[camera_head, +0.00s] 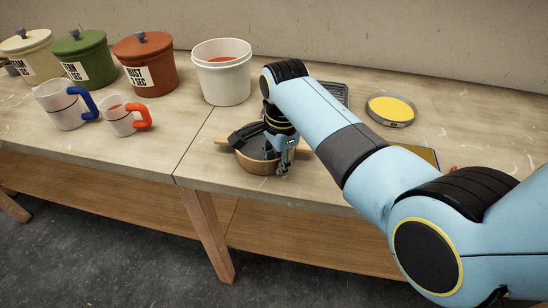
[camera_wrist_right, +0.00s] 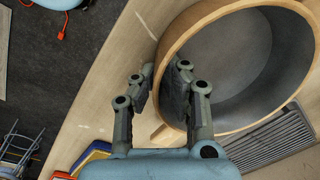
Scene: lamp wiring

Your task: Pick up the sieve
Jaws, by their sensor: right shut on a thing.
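The sieve (camera_head: 257,166) is a round, wooden-rimmed bowl shape on the table in the head view, partly covered by my right gripper. In the right wrist view the sieve (camera_wrist_right: 230,60) shows its wooden rim and grey inside. My right gripper (camera_head: 284,160) is at its near right side, pointing down. In the wrist view, my right gripper (camera_wrist_right: 163,70) has one finger inside the rim and one outside, shut on the wall. Whether the sieve is lifted off the table cannot be told. My left gripper is not in view.
A white bucket (camera_head: 222,80) stands behind the sieve. A round pan with yellow contents (camera_head: 391,108) lies to the right. A ribbed grey tray (camera_wrist_right: 270,140) is close to the sieve. Two mugs (camera_head: 66,106) and lidded pots (camera_head: 147,65) stand left. The table's front edge is near.

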